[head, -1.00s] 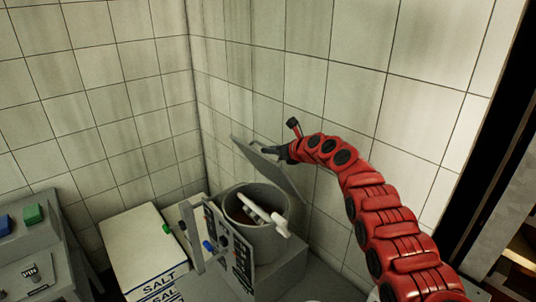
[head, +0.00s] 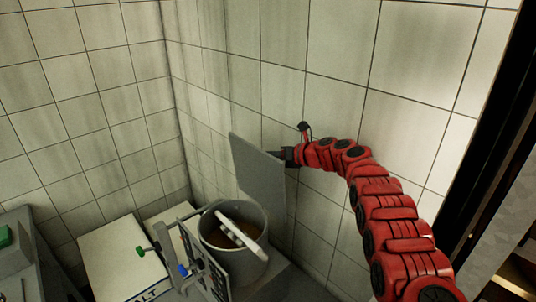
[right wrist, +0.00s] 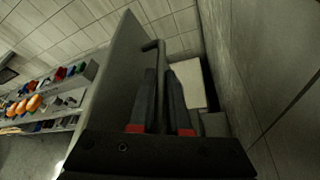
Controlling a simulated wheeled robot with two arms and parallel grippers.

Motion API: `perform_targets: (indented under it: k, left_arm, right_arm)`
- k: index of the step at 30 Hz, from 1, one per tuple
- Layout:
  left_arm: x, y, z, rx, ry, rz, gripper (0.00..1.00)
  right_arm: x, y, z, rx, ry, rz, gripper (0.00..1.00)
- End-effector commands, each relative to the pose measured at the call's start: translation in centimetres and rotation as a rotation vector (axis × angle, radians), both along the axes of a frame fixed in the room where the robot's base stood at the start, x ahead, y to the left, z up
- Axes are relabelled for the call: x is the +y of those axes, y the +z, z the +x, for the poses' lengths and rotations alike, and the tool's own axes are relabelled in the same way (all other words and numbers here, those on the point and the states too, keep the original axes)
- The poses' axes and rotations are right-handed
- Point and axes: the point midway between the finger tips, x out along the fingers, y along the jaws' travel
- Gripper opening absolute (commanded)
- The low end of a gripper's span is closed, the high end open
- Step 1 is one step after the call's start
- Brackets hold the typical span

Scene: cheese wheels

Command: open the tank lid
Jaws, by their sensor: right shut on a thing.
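The grey tank (head: 250,262) stands in the corner with its round mouth uncovered. A pale stirring bar sits across the mouth, and a brownish content shows below it. The flat grey lid (head: 257,175) is raised and stands nearly upright behind the tank; it also shows in the right wrist view (right wrist: 118,75). My right gripper (head: 284,155) is at the lid's upper right side. In the right wrist view my right gripper (right wrist: 165,80) has its fingers around the lid's handle (right wrist: 152,46). My left gripper is out of view.
A salt box (head: 122,262) stands left of the tank. A control panel (head: 212,275) with a frame is at the tank's front left. Tiled walls close in behind and to the right. The wrist view shows shelves (right wrist: 45,100) with colourful items.

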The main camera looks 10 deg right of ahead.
Motion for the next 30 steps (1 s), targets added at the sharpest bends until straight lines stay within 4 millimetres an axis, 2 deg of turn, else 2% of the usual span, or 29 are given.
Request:
perform_targets:
  k: [10, 11, 12, 13, 23, 30]
  left_arm:
    - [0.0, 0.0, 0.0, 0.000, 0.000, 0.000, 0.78]
    - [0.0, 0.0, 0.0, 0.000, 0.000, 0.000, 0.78]
    - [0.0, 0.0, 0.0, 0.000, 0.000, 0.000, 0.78]
    - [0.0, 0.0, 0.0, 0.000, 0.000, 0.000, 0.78]
    - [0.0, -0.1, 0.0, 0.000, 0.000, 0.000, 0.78]
    - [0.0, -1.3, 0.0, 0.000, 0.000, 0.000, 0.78]
  right_arm:
    - [0.1, -0.3, -0.1, 0.004, 0.002, 0.000, 0.00]
    - [0.1, -0.3, -0.1, 0.004, 0.002, 0.000, 0.18]
    - [0.1, -0.2, -0.1, 0.004, 0.002, 0.000, 0.26]
    - [0.1, -0.2, -0.1, 0.004, 0.002, 0.000, 0.27]
    - [-0.1, 0.0, -0.1, 0.000, 0.001, 0.002, 0.27]
    - [-1.2, 0.8, -1.0, -0.003, 0.003, 0.008, 0.27]
